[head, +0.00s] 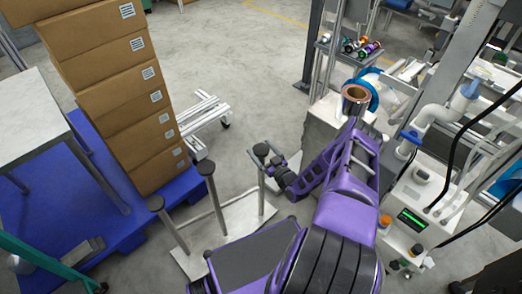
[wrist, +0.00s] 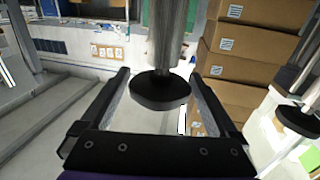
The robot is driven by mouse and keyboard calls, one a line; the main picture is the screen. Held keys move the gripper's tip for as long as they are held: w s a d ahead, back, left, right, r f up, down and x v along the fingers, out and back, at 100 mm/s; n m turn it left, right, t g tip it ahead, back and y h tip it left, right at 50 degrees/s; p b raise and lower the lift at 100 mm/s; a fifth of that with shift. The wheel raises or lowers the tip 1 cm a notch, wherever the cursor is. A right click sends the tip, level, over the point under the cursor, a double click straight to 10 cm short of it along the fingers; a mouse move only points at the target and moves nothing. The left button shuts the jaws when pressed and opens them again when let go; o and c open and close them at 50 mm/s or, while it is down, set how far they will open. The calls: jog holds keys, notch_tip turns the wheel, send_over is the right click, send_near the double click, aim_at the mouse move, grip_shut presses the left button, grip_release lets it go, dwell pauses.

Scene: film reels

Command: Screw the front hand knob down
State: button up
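A pale base plate (head: 232,224) on the floor carries three upright grey posts topped by round black knobs. The knobs are the left one (head: 155,203), the middle one (head: 206,167) and the right one (head: 261,149). My gripper (head: 268,157) is at the right knob. In the wrist view, a black knob (wrist: 160,93) on a grey post (wrist: 167,38) lies between the fingers of my gripper (wrist: 159,76), which are open with a gap on each side. Another black knob (wrist: 299,121) shows at the right edge. Which knob is the front one is not marked.
Stacked brown cartons (head: 120,100) stand on a blue pallet (head: 100,235) at the left. White rails (head: 203,118) lie on the floor behind the posts. A machine (head: 325,130) with a copper-coloured roll (head: 355,92) stands at the right. The floor at upper centre is clear.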

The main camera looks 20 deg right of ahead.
jog(key=c, duration=1)
jog(key=shift+h, duration=0.3)
jog(key=m+h, duration=0.2)
jog(key=h, duration=0.1)
jog(key=m+h, duration=0.2)
jog(key=h, duration=0.1)
jog(key=shift+a+m+h+p, duration=0.1)
jog(key=shift+m+h+p, duration=0.2)
jog(key=shift+p, duration=0.05)
jog(key=m+g+h, duration=0.1)
jog(key=m+h, duration=0.1)
jog(key=m+g+h, duration=0.1)
jog(key=h, duration=0.2)
jog(key=shift+m+g, duration=0.4)
jog(key=shift+h, duration=0.5)
jog(key=shift+d+r+m+g, duration=0.1)
jog(key=shift+d+m+g, duration=0.1)
jog(key=shift+m+g, duration=0.15)
